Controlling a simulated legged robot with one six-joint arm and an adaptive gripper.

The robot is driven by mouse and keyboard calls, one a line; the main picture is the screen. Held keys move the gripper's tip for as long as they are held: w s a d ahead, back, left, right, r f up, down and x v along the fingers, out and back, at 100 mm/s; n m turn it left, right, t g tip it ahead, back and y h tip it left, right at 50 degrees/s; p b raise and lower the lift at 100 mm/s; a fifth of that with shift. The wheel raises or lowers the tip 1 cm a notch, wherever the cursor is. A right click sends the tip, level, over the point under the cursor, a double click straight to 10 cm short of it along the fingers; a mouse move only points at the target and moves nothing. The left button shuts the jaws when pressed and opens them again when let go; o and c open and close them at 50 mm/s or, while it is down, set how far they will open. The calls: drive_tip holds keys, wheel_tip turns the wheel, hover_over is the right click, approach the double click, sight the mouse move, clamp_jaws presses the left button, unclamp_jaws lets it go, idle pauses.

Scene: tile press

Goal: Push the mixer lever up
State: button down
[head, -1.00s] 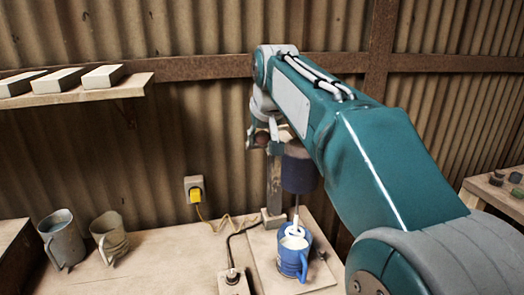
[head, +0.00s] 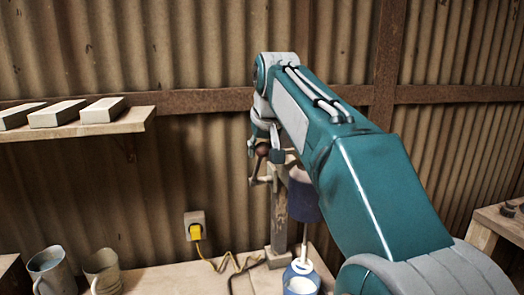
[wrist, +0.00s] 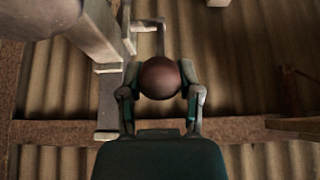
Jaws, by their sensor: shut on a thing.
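The mixer stands on the bench against the wall, with an upright post (head: 279,222), a dark blue motor housing (head: 304,200) and a stirring rod below it. Its lever ends in a round brown knob (head: 262,149), which also shows in the wrist view (wrist: 160,78). My gripper (wrist: 160,70) is shut on the knob, one finger on each side. In the head view my gripper (head: 264,147) is above and left of the motor housing. My arm hides part of the mixer.
Two grey metal mugs, one (head: 50,272) left of the other (head: 102,270), stand at lower left. A shelf (head: 80,127) with three pale blocks is on the wall at left. A yellow plug and outlet (head: 195,226) with cords is behind the bench. A side table (head: 499,222) is at right.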

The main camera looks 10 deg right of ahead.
drive_tip(key=shift+r, duration=0.1)
drive_tip(key=c, duration=0.6)
unclamp_jaws()
drive_tip(key=shift+w+a, duration=0.1)
drive_tip(key=shift+o, duration=0.2)
drive_tip(key=v, duration=1.1)
drive_tip(key=shift+s+r, duration=0.2)
drive_tip(key=shift+r, duration=0.1)
drive_tip(key=shift+s, duration=0.1)
drive_tip(key=s+f, duration=1.1)
drive_tip(key=f, duration=0.5)
drive_tip(key=s+f, duration=1.2)
drive_tip(key=f, duration=0.4)
drive_tip(key=shift+s+f+g, duration=0.15)
drive_tip(key=shift+f+g, duration=0.15)
drive_tip(key=shift+f, duration=0.1)
